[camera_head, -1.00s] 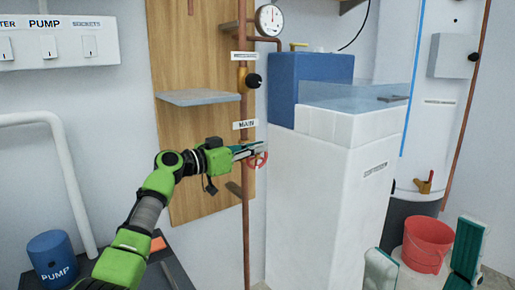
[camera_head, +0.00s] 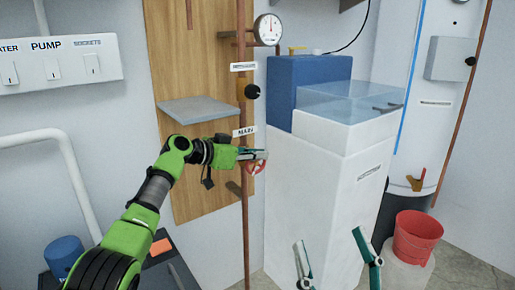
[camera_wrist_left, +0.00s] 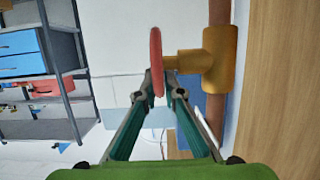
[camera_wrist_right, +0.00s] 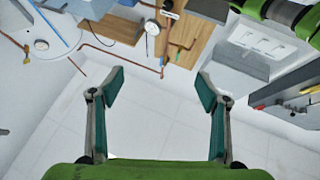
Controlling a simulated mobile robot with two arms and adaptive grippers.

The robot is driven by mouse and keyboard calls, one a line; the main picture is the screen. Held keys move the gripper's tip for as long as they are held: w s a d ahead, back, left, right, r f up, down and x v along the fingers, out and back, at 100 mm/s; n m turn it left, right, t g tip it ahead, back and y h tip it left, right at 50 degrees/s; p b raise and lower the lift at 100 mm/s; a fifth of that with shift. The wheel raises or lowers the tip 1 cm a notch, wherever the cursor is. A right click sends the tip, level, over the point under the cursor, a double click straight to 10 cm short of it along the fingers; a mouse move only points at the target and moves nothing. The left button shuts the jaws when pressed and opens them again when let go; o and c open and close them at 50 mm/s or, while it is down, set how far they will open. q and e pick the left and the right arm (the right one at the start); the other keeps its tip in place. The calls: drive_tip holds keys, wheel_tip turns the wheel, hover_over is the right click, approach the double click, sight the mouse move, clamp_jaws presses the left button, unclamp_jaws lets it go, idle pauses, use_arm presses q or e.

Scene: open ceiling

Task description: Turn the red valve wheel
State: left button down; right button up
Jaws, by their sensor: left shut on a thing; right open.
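The red valve wheel (camera_head: 254,167) sits on the copper pipe (camera_head: 243,207) below the label "MAIN". In the left wrist view the wheel (camera_wrist_left: 156,62) shows edge-on, joined by a brass stem (camera_wrist_left: 188,62) to the pipe fitting. My left gripper (camera_head: 256,155) reaches in from the left and is shut on the wheel's rim; its fingertips (camera_wrist_left: 161,85) lie on either side of the lower rim. My right gripper (camera_head: 333,258) is open and empty, low in front of the white cabinet. In the right wrist view its fingers (camera_wrist_right: 160,85) stand wide apart.
A grey shelf (camera_head: 200,108) juts from the wooden board above my left forearm. A black-knobbed valve (camera_head: 251,91) and a gauge (camera_head: 268,29) sit higher up. The white cabinet (camera_head: 315,190) stands just right of the wheel. A red bucket (camera_head: 415,238) is at right.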

use_arm(q)
drive_tip(key=shift+d+r+y+p, duration=0.15)
drive_tip(key=shift+y+p, duration=0.15)
drive_tip(key=shift+p, duration=0.65)
use_arm(e)
drive_tip(key=w+f+g+h, duration=0.2)
drive_tip(key=f+g, duration=0.4)
drive_tip(key=f, duration=0.5)
drive_tip(key=shift+w+d, duration=0.3)
drive_tip(key=shift+w, duration=0.3)
drive_tip(key=shift+f, duration=0.1)
use_arm(q)
drive_tip(key=c, duration=2.2)
unclamp_jaws()
drive_tip(key=shift+w, duration=0.1)
drive_tip(key=shift+o, duration=0.2)
drive_tip(key=shift+s+a, duration=0.3)
drive_tip(key=shift+a, duration=0.2)
drive_tip(key=v, duration=0.6)
drive_tip(key=shift+r, duration=0.2)
drive_tip(key=shift+a, duration=0.1)
